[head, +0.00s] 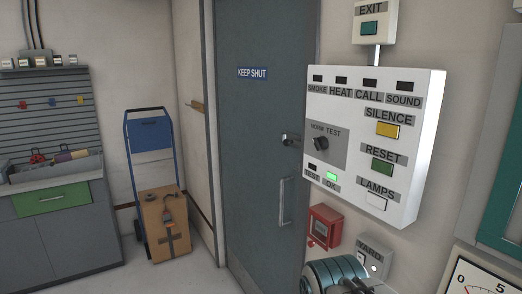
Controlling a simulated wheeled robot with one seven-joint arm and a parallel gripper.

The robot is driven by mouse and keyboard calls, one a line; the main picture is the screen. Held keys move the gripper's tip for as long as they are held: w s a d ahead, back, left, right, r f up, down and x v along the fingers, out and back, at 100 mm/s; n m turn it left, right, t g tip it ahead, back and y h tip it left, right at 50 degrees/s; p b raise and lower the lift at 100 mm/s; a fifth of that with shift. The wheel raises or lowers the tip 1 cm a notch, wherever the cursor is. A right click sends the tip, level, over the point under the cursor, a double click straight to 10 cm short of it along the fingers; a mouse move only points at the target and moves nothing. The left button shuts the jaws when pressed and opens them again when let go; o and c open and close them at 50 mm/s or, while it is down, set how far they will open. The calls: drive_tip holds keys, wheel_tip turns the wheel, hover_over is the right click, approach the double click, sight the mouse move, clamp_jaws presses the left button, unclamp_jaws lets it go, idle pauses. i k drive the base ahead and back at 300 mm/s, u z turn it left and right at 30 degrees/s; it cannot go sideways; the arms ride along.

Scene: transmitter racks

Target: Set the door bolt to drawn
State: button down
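The grey-blue door (262,110) stands shut in the middle of the head view, with a "KEEP SHUT" sign on it. A small metal bolt (290,139) sits near the door's right edge, partly against the left side of the white alarm panel. It is too small to tell whether it is thrown or drawn. A vertical pull handle (283,202) is below it. A dark, ringed part that looks like my arm shows at the bottom edge, well below the bolt. Its fingers cannot be made out, and nothing of mine touches the bolt.
The white alarm panel (434,130) juts from the wall right of the bolt. Below are a red call box (325,227) and a "YARD" switch box (370,254). A blue hand truck (133,190) with a cardboard box (166,225) stands left. Floor before the door looks clear.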

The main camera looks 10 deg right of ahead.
sight(286, 142)
drive_tip(key=u, duration=0.15)
drive_tip(key=k, duration=0.4)
drive_tip(key=u, duration=0.95)
drive_tip(key=i, duration=1.4)
drive_tip(key=z, duration=1.45)
drive_tip(key=i, duration=0.75)
drive_tip(key=z, duration=0.8)
